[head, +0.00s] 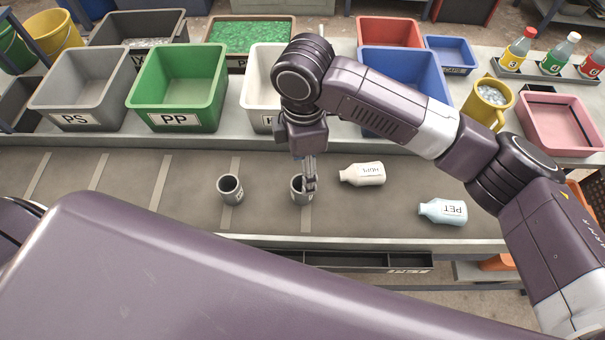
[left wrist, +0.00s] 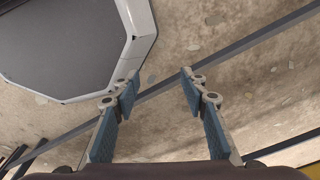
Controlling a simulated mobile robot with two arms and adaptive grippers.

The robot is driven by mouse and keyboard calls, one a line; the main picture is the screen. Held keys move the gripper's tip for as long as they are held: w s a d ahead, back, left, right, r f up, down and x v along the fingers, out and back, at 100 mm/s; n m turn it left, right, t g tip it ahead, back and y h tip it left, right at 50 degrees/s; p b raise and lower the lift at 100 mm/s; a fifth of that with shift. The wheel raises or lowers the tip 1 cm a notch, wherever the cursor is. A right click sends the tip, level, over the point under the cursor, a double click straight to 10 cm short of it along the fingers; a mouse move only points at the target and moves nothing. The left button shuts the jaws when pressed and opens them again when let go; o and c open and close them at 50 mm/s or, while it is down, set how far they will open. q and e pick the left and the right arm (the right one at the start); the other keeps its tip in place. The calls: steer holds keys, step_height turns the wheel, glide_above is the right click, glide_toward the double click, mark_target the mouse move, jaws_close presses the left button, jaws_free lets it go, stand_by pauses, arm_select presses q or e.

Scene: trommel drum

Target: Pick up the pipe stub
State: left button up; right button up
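Two short dark grey open-topped cylinders that look like pipe stubs stand upright on the belt in the head view. One pipe stub (head: 230,190) stands to the left with nothing touching it. The other pipe stub (head: 299,194) is partly hidden by my right gripper (head: 311,183), which points down at its right side and rim. I cannot tell whether the fingers are closed on its wall. My left gripper (left wrist: 160,88) is open and empty above the floor in the left wrist view. It is not visible in the head view.
A white HDPE bottle (head: 362,174) lies close to the right of my right gripper, and a pale PET bottle (head: 443,211) lies farther right. A green PP bin (head: 178,88), a grey PS bin (head: 80,90) and other bins line the back. The belt's left side is clear.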

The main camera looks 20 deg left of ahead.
steer(key=f, duration=0.1)
steer(key=s+f+p, duration=0.1)
steer(key=shift+s+d+f, duration=0.1)
steer(key=shift+s+f, duration=0.1)
steer(key=shift+f, duration=0.1)
step_height(320, 180, down, 4)
steer(key=shift+r+p, duration=0.2)
steer(key=shift+p, duration=0.4)
steer(key=shift+w+f, duration=0.1)
steer(key=shift+f, duration=0.1)
steer(key=c, duration=1.2)
arm_select(q)
steer(key=s+r, duration=0.2)
steer(key=shift+s+d+r, duration=0.1)
steer(key=shift+s+d, duration=0.1)
steer(key=shift+s, duration=0.1)
arm_select(e)
steer(key=shift+o, duration=0.2)
